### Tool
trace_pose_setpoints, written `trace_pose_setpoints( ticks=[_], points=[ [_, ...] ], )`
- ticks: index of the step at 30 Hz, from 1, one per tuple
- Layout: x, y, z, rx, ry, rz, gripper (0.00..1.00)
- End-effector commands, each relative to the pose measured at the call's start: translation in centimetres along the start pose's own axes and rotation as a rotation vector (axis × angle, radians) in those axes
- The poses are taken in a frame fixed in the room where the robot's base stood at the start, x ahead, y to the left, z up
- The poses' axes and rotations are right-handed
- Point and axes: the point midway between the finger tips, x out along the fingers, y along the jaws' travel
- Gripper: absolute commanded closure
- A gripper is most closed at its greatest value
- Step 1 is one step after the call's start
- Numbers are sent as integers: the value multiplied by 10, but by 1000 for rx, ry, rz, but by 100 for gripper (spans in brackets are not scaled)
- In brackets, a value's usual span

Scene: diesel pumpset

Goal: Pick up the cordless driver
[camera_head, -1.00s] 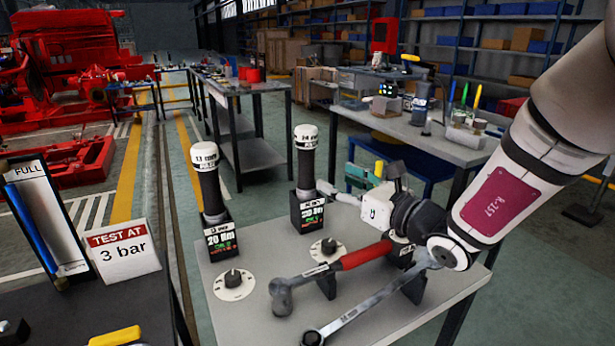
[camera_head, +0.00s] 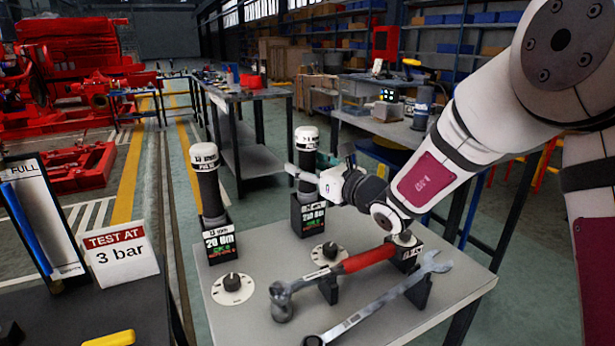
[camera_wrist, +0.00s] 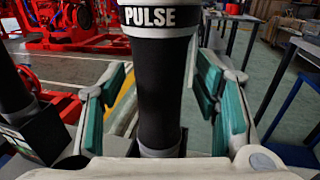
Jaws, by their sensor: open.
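Two upright cordless drivers with black grips and white tops stand in black holders on the grey table. The left driver (camera_head: 208,185) is in a holder marked 20 Nm. The right driver (camera_head: 306,143) is in the other labelled holder (camera_head: 309,217). My gripper (camera_head: 319,176) is open at the right driver's grip, coming from the right. In the wrist view, that driver (camera_wrist: 160,85), with a PULSE band, stands between my teal-padded fingers, with gaps visible on both sides. Part of the other driver (camera_wrist: 12,88) shows at the left edge.
A red-handled torque wrench (camera_head: 345,266) and a steel spanner (camera_head: 385,293) lie on supports at the table front. Dials (camera_head: 233,287) sit before the holders. A "TEST AT 3 bar" sign (camera_head: 120,255) stands on a dark bench at left. Other benches stand behind.

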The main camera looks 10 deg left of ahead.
Motion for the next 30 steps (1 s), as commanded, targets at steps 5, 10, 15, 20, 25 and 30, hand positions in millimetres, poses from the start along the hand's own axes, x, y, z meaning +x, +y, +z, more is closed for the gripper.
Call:
trace_pose_setpoints(
  ticks=[5,10,15,20,25,30],
  points=[
    [0,0,0,0,0,0,44],
    [0,0,0,0,0,0,80],
    [0,0,0,0,0,0,100],
    [0,0,2,-1,-4,0,100],
    [0,0,5,-1,-5,0,100],
    [0,0,19,-2,-6,0,100]
  ],
)
